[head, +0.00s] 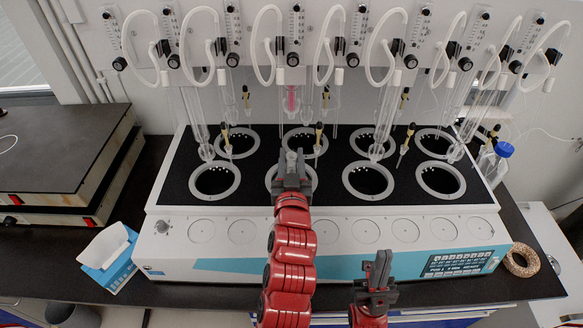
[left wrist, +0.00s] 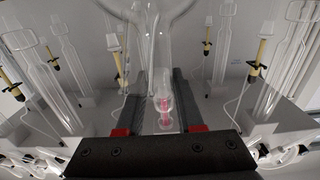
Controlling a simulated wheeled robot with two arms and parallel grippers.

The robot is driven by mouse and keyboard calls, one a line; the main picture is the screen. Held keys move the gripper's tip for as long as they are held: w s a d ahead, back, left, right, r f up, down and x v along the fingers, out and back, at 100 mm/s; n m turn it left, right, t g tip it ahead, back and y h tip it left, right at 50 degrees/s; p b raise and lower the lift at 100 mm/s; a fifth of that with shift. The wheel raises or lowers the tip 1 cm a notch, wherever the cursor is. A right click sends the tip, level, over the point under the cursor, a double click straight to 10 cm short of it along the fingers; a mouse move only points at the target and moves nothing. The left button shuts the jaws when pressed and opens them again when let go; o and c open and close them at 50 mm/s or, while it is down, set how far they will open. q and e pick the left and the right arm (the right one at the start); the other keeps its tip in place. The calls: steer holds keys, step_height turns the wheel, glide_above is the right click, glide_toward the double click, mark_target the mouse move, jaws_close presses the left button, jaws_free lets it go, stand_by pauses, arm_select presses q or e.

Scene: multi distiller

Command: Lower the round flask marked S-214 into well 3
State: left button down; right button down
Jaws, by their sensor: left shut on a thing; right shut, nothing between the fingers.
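My left gripper (head: 291,172) is shut on a clear glass flask, over the second well from the left (head: 310,183) in the front row. In the left wrist view the flask (left wrist: 158,25) shows its wide clear glass at the top, with its narrower part between the fingers (left wrist: 158,85). In the head view the flask is mostly hidden by the gripper, and I cannot tell how deep it sits. I cannot read its mark or any well numbers. My right gripper (head: 377,270) is shut and empty in front of the heating unit's panel.
The unit's black top (head: 250,200) has two rows of ringed wells. Glass tubes (head: 193,115) and yellow-tipped clamps hang above the back row. A pink-filled glass part (head: 291,98) hangs behind my left gripper. A tissue box (head: 108,258), cork ring (head: 521,260) and blue-capped bottle (head: 497,158) stand around the unit.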

arm_select(q)
steer(key=w+p, duration=0.2)
steer(key=w, duration=0.6)
step_height(320, 180, down, 8)
steer(key=b, duration=0.8)
steer(key=shift+w+b, duration=0.15)
steer(key=shift+b, duration=0.25)
steer(key=shift+r+b, duration=0.1)
steer(key=shift+b, duration=0.2)
steer(key=shift+b, duration=0.3)
steer(key=shift+c, duration=2.3)
jaws_free()
